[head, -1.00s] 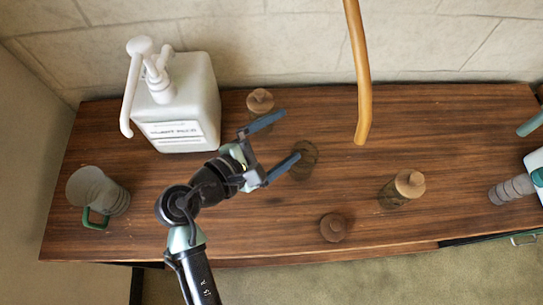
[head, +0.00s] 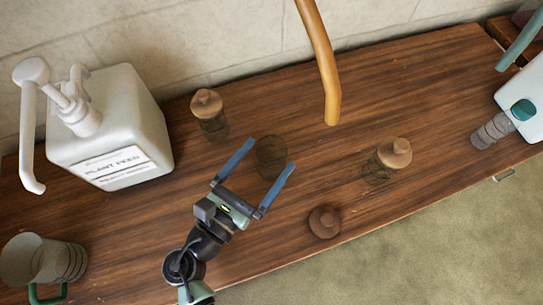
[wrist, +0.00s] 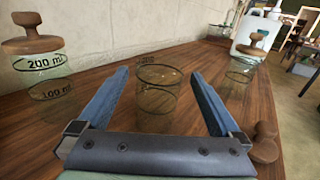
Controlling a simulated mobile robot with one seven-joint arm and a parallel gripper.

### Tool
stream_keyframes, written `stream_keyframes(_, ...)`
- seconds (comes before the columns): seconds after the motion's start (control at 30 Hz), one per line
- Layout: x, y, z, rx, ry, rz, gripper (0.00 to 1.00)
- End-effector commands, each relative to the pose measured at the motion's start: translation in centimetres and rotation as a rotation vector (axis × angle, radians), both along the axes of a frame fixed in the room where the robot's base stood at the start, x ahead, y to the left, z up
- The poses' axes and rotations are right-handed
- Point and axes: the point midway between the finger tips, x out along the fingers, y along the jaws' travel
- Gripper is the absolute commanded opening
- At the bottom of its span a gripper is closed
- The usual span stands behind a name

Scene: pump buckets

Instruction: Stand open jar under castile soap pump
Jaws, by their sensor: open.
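The open jar (head: 271,160) is a small clear glass jar with no lid, standing upright on the wooden table. My gripper (head: 269,156) is open, its two blue fingers reaching to either side of this jar. In the wrist view the jar (wrist: 158,95) stands between the fingertips, with a gap visible on each side. No label reading castile soap is legible. A white pump bucket (head: 110,125) at the left reads PLANT FEED. A mustard spout (head: 322,65) hangs in from the top; its bucket is out of view.
Lidded jars stand behind (head: 209,115) and to the right (head: 388,160) of the open jar. A loose wooden lid (head: 324,222) lies near the front edge. A ribbed mug (head: 42,262) is at left. Another white bucket (head: 525,100) with a teal spout (head: 522,45) is at right.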

Motion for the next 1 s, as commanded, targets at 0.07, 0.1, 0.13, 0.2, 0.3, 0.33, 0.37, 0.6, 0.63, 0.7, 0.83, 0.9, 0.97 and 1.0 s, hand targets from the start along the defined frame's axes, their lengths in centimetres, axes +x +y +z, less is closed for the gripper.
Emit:
stream_keyframes(0.07,0.4,-0.3,0.0,-0.001,0.001,-0.001,1.0)
stream_keyframes(0.1,0.6,-0.5,0.0,-0.001,0.001,-0.001,1.0)
stream_keyframes(0.13,0.7,-0.6,0.0,0.0,0.0,-0.001,1.0)
stream_keyframes(0.2,1.4,-1.1,0.2,-0.001,-0.001,-0.003,1.0)
stream_keyframes(0.3,2.7,-2.0,0.4,0.0,-0.001,-0.004,1.0)
stream_keyframes(0.33,3.1,-2.3,0.4,0.0,-0.001,-0.004,1.0)
stream_keyframes(0.37,3.5,-2.5,0.4,-0.001,-0.001,-0.004,1.0)
stream_keyframes(0.6,4.7,-3.4,0.3,0.001,0.0,-0.001,1.0)
stream_keyframes(0.63,4.7,-3.4,0.3,0.001,0.0,0.0,1.0)
stream_keyframes(0.7,4.7,-3.4,0.3,0.001,0.0,0.0,1.0)
stream_keyframes(0.83,4.7,-3.4,0.3,0.001,0.0,0.0,0.87)
stream_keyframes(0.9,4.7,-3.3,0.3,0.001,0.0,0.0,0.75)
stream_keyframes(0.97,4.7,-3.3,0.3,0.001,0.0,0.0,0.64)
stream_keyframes(1.0,4.7,-3.3,0.3,0.001,0.0,0.0,0.57)
